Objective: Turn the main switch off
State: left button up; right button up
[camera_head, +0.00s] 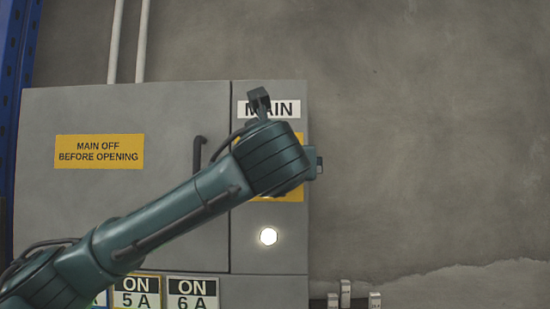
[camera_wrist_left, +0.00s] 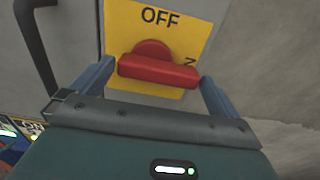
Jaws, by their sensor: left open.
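The main switch's red handle (camera_wrist_left: 158,72) shows in the left wrist view on a yellow plate (camera_wrist_left: 125,22). OFF is printed at the top of the plate, and an N shows at its right. The bar of the handle lies crosswise, roughly level, not pointing up at OFF. My left gripper (camera_wrist_left: 158,76) is open, with one finger on each side of the bar; I cannot tell whether they touch it. In the head view, my left arm hides the handle and most of the yellow plate (camera_head: 292,194). My right gripper is not in view.
A grey cabinet (camera_head: 90,210) carries a MAIN label (camera_head: 288,108), a lit white lamp (camera_head: 268,236) and a yellow warning sign (camera_head: 98,151). A dark door handle (camera_head: 198,155) stands out left of the switch. Breaker labels (camera_head: 192,288) sit below. The right wall is bare.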

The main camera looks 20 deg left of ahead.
pick_arm(q)
jog(key=shift+w+a, duration=0.15)
jog(key=shift+w, duration=0.2)
jog(key=shift+c, duration=0.3)
jog(key=c, duration=0.6)
jog(key=shift+c, duration=0.2)
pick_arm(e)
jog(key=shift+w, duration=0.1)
